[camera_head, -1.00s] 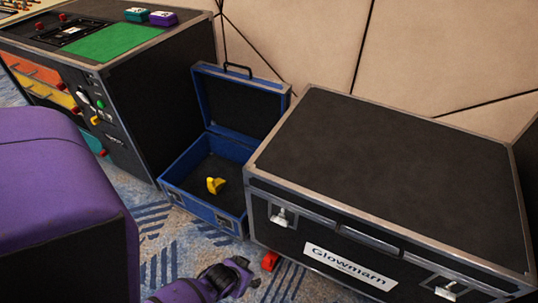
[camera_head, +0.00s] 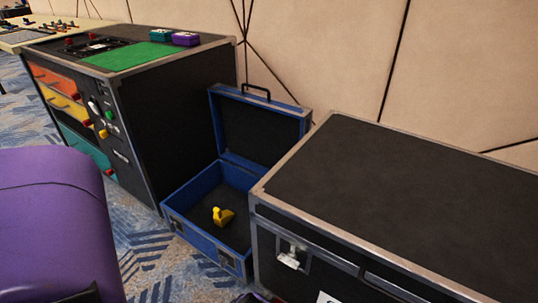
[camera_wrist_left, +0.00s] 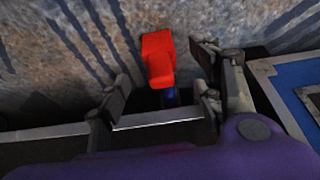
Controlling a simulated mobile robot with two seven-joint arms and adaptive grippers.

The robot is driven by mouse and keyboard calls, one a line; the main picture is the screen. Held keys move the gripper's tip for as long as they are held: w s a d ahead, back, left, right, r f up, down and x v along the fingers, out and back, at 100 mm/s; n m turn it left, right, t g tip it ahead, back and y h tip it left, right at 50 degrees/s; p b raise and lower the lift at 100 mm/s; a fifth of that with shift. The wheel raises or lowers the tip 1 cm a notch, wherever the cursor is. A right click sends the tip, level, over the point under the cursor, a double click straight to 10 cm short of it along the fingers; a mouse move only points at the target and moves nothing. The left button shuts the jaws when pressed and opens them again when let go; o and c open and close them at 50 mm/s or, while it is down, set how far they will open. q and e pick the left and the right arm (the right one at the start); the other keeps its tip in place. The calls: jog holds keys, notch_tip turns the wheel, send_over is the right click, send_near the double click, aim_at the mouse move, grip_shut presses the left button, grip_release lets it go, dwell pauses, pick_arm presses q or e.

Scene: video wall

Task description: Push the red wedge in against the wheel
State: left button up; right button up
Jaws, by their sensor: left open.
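The red wedge (camera_wrist_left: 158,58) lies on the carpet in the left wrist view. Its near end is close to a small blue part at the dark case's lower edge, perhaps the wheel (camera_wrist_left: 171,97); most of that part is hidden and I cannot tell whether they touch. My left gripper (camera_wrist_left: 160,84) is open, one finger on each side of the wedge, with gaps between. The head view no longer takes in the wedge or wheel. My right gripper is in neither current view.
A large black flight case (camera_head: 400,185) stands at right. Beside it is an open blue case (camera_head: 180,228) with a yellow object (camera_head: 223,216) inside. A black console (camera_head: 185,110) stands at left, with patterned carpet (camera_head: 150,265) in front.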

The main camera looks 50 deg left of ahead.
pick_arm(q)
jog(key=b+x, duration=0.4)
jog(key=x, duration=0.3)
jog(key=shift+s, duration=0.1)
jog(key=shift+f+b, duration=0.2)
jog(key=shift+b, duration=0.15)
jog(key=shift+w+f, duration=0.15)
jog(key=shift+w, duration=0.1)
pick_arm(e)
jog(key=x, duration=0.4)
jog(key=shift+s+f, duration=0.15)
jog(key=shift+s, duration=0.05)
